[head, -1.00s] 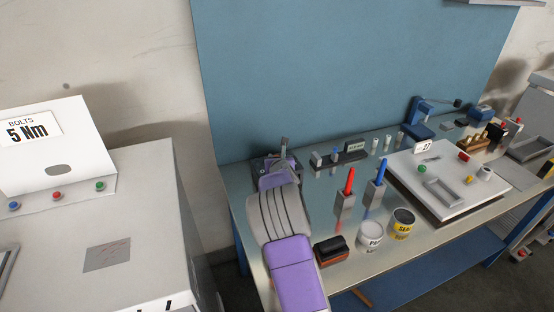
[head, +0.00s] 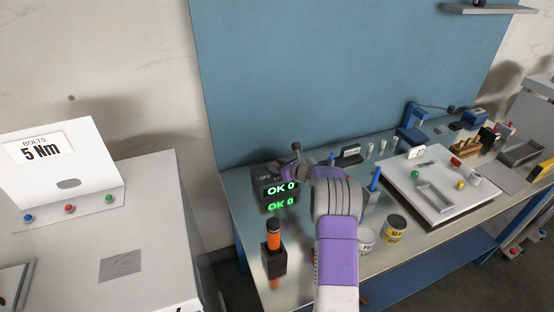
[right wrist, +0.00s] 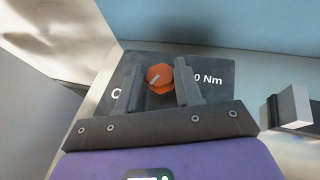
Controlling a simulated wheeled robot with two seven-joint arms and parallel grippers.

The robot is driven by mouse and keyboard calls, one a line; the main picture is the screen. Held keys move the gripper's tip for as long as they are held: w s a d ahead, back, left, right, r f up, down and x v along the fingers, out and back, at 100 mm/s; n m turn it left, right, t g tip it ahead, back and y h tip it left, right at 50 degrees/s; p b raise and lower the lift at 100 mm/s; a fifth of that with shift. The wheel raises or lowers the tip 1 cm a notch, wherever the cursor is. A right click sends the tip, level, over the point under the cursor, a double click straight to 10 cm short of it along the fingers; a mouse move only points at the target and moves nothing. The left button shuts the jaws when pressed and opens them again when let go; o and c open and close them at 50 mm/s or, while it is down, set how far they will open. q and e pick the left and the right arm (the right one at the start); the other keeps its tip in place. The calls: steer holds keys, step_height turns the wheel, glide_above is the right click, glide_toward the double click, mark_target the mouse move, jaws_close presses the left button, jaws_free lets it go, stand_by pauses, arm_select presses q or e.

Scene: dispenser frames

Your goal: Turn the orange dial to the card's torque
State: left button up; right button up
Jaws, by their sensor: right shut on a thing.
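The card (head: 40,149) on the white cabinet at the left reads "BOLTS 5 Nm". The orange dial (right wrist: 160,77) shows in the right wrist view on a dark plate (right wrist: 219,67). A pale line marks the dial's face, and "0 Nm" is readable to its right; the rest of the lettering is partly hidden. My right gripper (right wrist: 160,84) is shut on the dial, one finger on each side. In the head view my right gripper (head: 291,162) is at the back left of the bench, over the dark unit whose green display (head: 280,188) reads "OK 0".
An orange-handled tool (head: 273,233) stands in a black holder at the bench's front left. A white board (head: 463,200) holds small parts.

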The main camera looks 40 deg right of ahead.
steer(key=n+y, duration=0.1)
steer(key=n+y+p, duration=0.1)
steer(key=shift+d+y, duration=0.25)
steer(key=shift+y, duration=0.15)
steer(key=shift+w+d+n+g+y+p, duration=0.1)
steer(key=shift+n+g+y+p, duration=0.35)
steer(key=shift+n+y, duration=0.75)
steer(key=shift+n+g+y, duration=0.25)
steer(key=shift+n+y, duration=0.05)
steer(key=o, duration=1)
steer(key=shift+o, duration=0.2)
steer(key=v, duration=0.7)
steer(key=shift+r, duration=0.15)
steer(key=shift+d, duration=0.1)
steer(key=shift+r, duration=0.1)
